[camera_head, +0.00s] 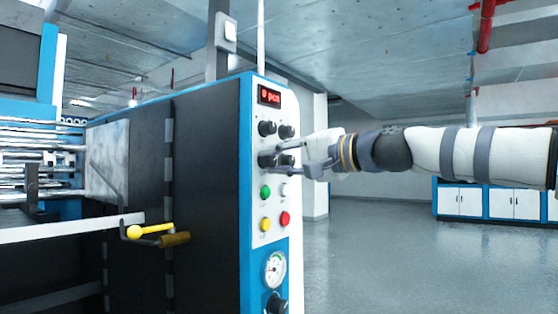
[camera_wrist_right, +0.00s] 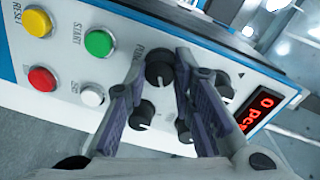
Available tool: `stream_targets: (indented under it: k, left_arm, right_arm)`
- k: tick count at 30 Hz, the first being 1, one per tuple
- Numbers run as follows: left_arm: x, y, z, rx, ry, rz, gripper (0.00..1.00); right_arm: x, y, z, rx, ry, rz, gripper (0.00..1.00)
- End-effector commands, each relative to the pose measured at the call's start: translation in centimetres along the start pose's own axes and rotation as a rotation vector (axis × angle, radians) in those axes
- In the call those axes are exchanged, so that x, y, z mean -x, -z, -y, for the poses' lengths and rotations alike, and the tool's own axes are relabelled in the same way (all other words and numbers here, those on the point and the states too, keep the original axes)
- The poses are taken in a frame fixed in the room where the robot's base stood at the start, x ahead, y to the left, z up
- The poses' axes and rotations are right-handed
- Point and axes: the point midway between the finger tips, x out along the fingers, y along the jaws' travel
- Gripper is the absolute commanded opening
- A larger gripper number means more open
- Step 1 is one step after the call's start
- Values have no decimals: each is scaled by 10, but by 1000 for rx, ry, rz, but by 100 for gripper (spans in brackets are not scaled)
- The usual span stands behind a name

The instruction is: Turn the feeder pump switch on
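The white control panel (camera_head: 258,185) on the machine carries several black rotary knobs. The lower left knob (camera_head: 265,161) has a partly hidden label in the wrist view that seems to read "PUMP". I take this knob (camera_wrist_right: 159,72) to be the feeder pump switch. My right gripper (camera_head: 277,160) is at the panel with its fingers apart. In the right wrist view its fingertips (camera_wrist_right: 160,58) lie on either side of that knob. I cannot tell whether they touch it. My left gripper is in neither view.
Green (camera_head: 265,192), white (camera_head: 284,192), yellow (camera_head: 265,224) and red (camera_head: 285,218) buttons sit below the knobs, with a gauge (camera_head: 275,269) lower down. A lit red display (camera_head: 269,96) is above. A yellow-knobbed lever (camera_head: 150,230) sticks out left. Floor to the right is open.

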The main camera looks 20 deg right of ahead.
Motion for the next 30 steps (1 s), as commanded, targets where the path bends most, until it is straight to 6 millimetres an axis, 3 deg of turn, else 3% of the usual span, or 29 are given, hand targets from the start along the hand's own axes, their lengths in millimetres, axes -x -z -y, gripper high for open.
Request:
stream_targets:
  k: [1, 3, 11, 14, 22, 30]
  left_arm:
    - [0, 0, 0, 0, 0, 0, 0]
    - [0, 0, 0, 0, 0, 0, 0]
    - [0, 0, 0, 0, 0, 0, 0]
    - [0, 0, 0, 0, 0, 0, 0]
    - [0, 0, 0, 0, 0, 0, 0]
    - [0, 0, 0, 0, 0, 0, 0]
  right_arm:
    - [0, -1, 0, -1, 0, 2, 32]
    - [0, -1, 0, 0, 0, 2, 44]
    - [1, 0, 0, 0, 1, 0, 44]
    - [12, 0, 1, 1, 2, -1, 44]
    - [66, 0, 2, 2, 3, -1, 44]
    - [75, -1, 0, 0, 0, 1, 44]
